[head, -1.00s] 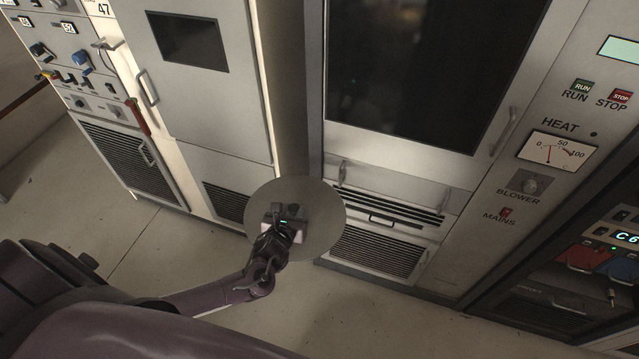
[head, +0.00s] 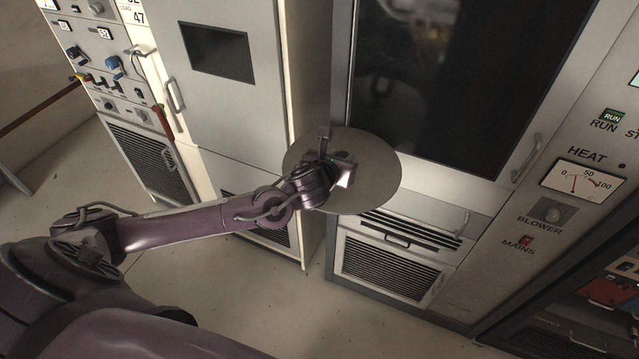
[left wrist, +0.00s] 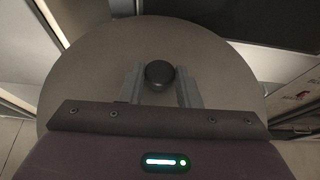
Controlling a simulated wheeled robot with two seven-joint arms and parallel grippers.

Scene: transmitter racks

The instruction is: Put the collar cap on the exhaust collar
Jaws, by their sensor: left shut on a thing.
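The collar cap (head: 376,183) is a round, flat grey disc held out in front of the cabinets in the head view. In the left wrist view the collar cap (left wrist: 90,70) fills much of the picture, with a dark round knob (left wrist: 159,74) at its middle. My left gripper (head: 338,166) is shut on the knob, and its two fingers (left wrist: 160,86) stand on either side of it in the left wrist view. I cannot make out the exhaust collar in these frames. My right gripper is not in view.
A tall cabinet with a dark glass door (head: 440,80) stands behind the disc, with a vent grille (head: 388,268) low on it. A grey cabinet (head: 235,110) stands to the left. A control panel with a HEAT meter (head: 585,182) is at the right. The floor (head: 210,300) in front is clear.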

